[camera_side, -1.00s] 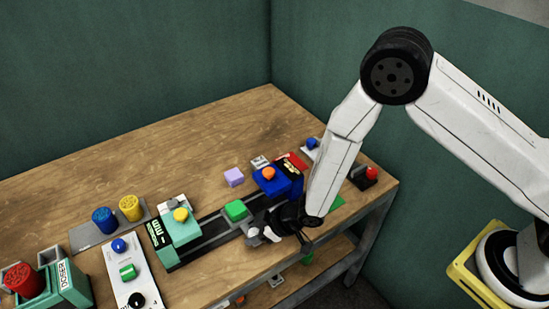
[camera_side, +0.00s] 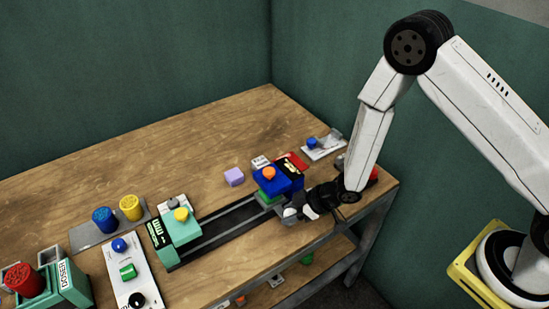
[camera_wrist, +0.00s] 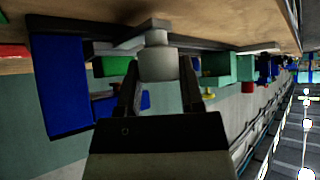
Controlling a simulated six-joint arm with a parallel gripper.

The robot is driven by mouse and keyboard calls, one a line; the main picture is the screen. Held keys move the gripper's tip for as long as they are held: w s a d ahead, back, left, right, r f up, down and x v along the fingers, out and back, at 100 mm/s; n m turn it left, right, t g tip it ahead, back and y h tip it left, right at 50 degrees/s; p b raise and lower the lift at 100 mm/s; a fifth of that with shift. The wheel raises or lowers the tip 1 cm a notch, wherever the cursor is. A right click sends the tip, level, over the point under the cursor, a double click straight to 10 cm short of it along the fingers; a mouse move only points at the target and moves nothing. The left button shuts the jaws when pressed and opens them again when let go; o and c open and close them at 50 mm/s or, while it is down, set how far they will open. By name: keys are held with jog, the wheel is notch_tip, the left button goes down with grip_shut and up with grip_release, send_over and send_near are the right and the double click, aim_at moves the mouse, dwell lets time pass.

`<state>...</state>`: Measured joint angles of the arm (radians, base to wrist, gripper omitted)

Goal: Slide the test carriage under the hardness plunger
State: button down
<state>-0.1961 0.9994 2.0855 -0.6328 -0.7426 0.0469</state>
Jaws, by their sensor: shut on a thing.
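The test carriage is a green block (camera_side: 268,199) on the dark rail, mostly hidden beneath the blue press (camera_side: 271,184) with an orange knob on top. I cannot tell from any label which press has the hardness plunger. A teal press (camera_side: 181,226) with a yellow knob stands at the rail's other end. My gripper (camera_side: 297,212) is at the front side of the rail, beside the blue press. In the wrist view my gripper (camera_wrist: 158,85) is shut on the carriage's pale grey round handle (camera_wrist: 157,60), with the green block (camera_wrist: 116,66) just beyond it.
The rail (camera_side: 225,222) is clear between the two presses. Blue (camera_side: 105,220) and yellow (camera_side: 131,208) cylinders stand at the left rear. A panel with several knobs (camera_side: 126,273) lies left of the teal press. The table's front edge is close to my gripper.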

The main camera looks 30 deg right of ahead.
jog(key=shift+d, duration=0.3)
jog(key=shift+c, duration=2.4)
grip_release()
jog(key=shift+o, duration=1.3)
jog(key=shift+r, duration=0.1)
jog(key=v, duration=0.7)
jog(key=shift+s+r, duration=0.2)
jog(key=shift+s, duration=0.05)
jog(key=shift+d, duration=0.2)
